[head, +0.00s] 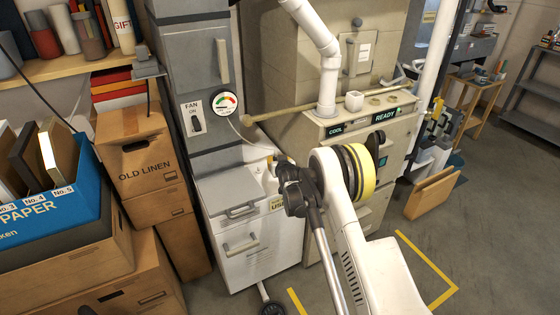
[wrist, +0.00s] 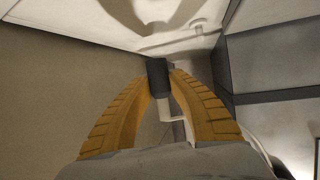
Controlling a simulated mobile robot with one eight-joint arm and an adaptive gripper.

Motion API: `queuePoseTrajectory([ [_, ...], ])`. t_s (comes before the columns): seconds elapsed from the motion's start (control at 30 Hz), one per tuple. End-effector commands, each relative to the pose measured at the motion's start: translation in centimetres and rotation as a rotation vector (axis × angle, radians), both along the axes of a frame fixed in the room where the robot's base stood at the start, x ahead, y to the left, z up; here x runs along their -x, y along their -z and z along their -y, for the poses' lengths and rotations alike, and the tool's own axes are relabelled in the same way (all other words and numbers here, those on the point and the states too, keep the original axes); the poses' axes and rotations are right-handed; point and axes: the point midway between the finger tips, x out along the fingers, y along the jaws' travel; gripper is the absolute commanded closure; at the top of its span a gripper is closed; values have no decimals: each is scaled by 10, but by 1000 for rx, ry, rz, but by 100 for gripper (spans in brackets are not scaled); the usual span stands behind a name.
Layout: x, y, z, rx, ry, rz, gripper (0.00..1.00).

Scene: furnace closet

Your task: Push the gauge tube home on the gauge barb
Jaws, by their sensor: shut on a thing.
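My gripper (wrist: 159,84) shows in the wrist view with its two yellow fingers closed on a short dark cylindrical piece (wrist: 157,68). A thin white tube (wrist: 167,112) bends away behind the fingers, apparently from this dark piece. In the head view, a round gauge (head: 227,102) with a coloured dial sits on the grey cabinet. A thin white line, seemingly the tube (head: 250,142), runs from near the gauge down right toward my wrist. The fingertips are hidden there behind my arm. I cannot make out the barb or whether the tube touches it.
A fan switch (head: 194,118) is left of the gauge. A white drawer unit (head: 245,240) stands below. A beige furnace (head: 345,130) with a white pipe (head: 322,50) stands right. Boxes (head: 135,150) crowd the left. Open floor (head: 480,235) lies at the right.

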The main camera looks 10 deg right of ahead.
Motion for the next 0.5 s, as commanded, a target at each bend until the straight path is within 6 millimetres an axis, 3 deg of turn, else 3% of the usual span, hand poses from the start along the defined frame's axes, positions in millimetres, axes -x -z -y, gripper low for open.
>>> queuePoseTrajectory([
  [0.5,-12,0,-27,0,0,0,100],
])
